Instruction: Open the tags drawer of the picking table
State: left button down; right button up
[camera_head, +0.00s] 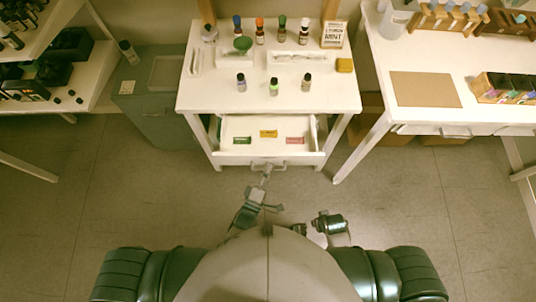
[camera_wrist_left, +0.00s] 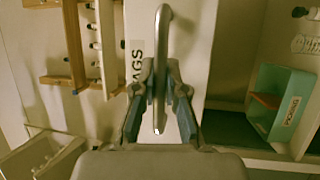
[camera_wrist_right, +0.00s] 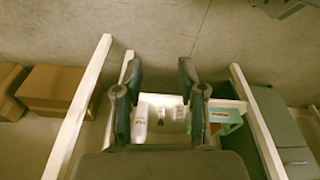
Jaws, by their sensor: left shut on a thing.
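The tags drawer (camera_head: 243,160) of the white picking table (camera_head: 300,98) is pulled out, and its inside shows. A green tag (camera_head: 243,140), a yellow tag (camera_head: 268,133) and a pink tag (camera_head: 295,140) lie in it. My left gripper (camera_head: 265,178) is at the drawer's front. In the left wrist view its fingers (camera_wrist_left: 160,82) are shut around the metal bar handle (camera_wrist_left: 162,30), beside a label partly hidden and reading "AGS" (camera_wrist_left: 137,62). My right gripper (camera_wrist_right: 161,75) is open and empty; in the head view my right arm is held low near my body.
Several bottles, a green funnel (camera_head: 242,43) and a yellow block (camera_head: 345,65) stand on the tabletop. A grey cabinet (camera_head: 155,110) is at left, another white table (camera_head: 430,60) at right. The floor before the drawer is clear.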

pick_arm(q)
jog(key=shift+s+f+p, duration=0.15)
jog(key=shift+s+p, duration=0.05)
jog(key=shift+s, duration=0.85)
jog(key=shift+s+f+p, duration=0.15)
jog(key=shift+s, duration=0.9)
pick_arm(e)
jog(key=shift+s+f, duration=0.15)
jog(key=shift+f, duration=0.6)
jog(key=shift+s+f, duration=0.15)
jog(key=shift+f, duration=0.55)
pick_arm(q)
jog(key=c, duration=1.2)
grip_release()
jog(key=shift+w+r, duration=0.1)
jog(key=shift+w, duration=0.05)
jog(key=v, duration=1.2)
